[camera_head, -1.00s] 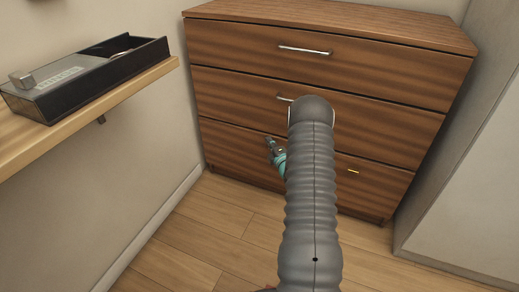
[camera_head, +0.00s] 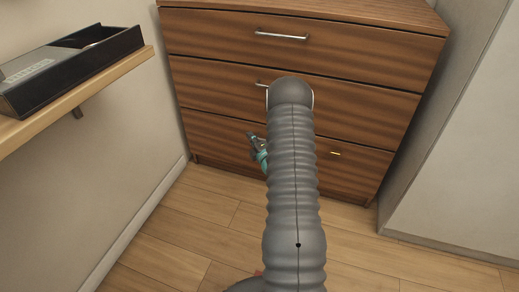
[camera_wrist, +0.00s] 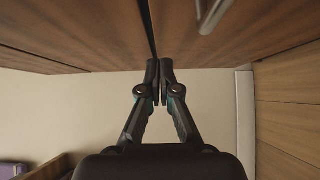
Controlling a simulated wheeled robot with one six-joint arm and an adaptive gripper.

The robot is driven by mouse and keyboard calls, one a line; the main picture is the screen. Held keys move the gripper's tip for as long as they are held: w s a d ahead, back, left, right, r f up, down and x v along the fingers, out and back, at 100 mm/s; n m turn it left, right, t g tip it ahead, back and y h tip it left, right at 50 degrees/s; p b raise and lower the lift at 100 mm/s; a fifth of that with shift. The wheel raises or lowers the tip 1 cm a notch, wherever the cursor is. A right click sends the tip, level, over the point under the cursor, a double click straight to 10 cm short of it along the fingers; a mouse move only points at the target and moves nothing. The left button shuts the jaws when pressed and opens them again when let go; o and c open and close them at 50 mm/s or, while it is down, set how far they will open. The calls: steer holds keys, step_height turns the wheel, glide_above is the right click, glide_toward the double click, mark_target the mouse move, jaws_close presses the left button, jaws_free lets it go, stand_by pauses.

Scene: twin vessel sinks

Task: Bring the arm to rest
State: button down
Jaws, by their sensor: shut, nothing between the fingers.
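My arm (camera_head: 293,170) rises from the bottom of the head view, in front of a wooden chest of drawers, and hides part of its middle and lower drawers. My gripper (camera_head: 251,136) shows small at the arm's left side, in front of the chest's lower left part. In the wrist view my gripper (camera_wrist: 160,64) has its two fingertips together, with nothing between them. The fingertips appear close to the chest's wooden front there; I cannot tell whether they touch it.
The chest of drawers (camera_head: 240,55) has metal handles, and its drawers look closed. A wooden shelf (camera_head: 95,92) with a black tray (camera_head: 45,95) is on the left wall. A pale block (camera_head: 455,190) stands at right. Wood floor (camera_head: 165,235) is clear at lower left.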

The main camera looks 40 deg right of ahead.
steer(key=s+a, duration=0.1)
steer(key=s, duration=0.6)
steer(key=shift+s+a, duration=0.2)
steer(key=shift+s, duration=0.2)
